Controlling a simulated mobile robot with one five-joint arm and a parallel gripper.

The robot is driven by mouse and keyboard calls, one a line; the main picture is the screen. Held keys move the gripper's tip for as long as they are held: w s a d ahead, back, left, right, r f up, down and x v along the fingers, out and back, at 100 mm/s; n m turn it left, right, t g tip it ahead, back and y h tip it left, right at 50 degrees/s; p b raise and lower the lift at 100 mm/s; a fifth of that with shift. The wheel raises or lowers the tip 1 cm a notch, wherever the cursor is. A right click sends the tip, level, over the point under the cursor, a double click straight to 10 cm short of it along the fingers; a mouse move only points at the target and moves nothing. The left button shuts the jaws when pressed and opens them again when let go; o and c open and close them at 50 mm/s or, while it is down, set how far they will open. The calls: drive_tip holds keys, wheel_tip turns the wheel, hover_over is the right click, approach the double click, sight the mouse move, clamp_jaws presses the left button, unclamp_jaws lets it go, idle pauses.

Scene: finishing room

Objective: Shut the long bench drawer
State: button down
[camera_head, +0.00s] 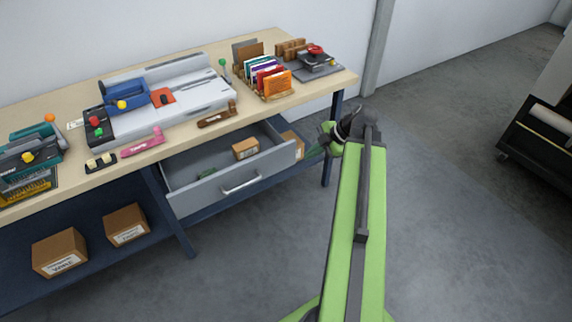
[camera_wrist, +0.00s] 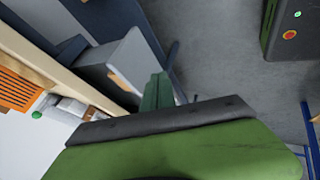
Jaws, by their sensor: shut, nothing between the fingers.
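The long bench drawer (camera_head: 207,194) stands pulled out under the workbench in the head view. Its grey front carries a pale bar handle (camera_head: 241,183). The grey drawer also shows at upper left in the wrist view (camera_wrist: 128,58). My gripper (camera_head: 322,143) is at the drawer's right end, beyond the handle, partly hidden by my arm. It is shut and empty. In the wrist view my gripper (camera_wrist: 158,92) points toward the drawer's end; I cannot tell whether it touches.
The workbench top (camera_head: 185,130) holds a white-and-blue machine (camera_head: 165,98), a file rack (camera_head: 265,82) and tools. Cardboard boxes (camera_head: 60,252) sit on the lower shelf. A bench leg (camera_head: 327,160) stands near my gripper. A dark cart (camera_head: 535,140) is at far right; the floor between is clear.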

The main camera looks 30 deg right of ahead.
drive_tip(key=b, duration=0.9)
approach(280, 165)
wheel_tip(280, 165, down, 4)
drive_tip(key=s+a, duration=0.2)
drive_tip(key=w, duration=0.2)
drive_tip(key=w+p, duration=0.1)
drive_tip(key=w, duration=0.1)
drive_tip(key=shift+d+r, duration=0.15)
drive_tip(key=shift+r, duration=0.1)
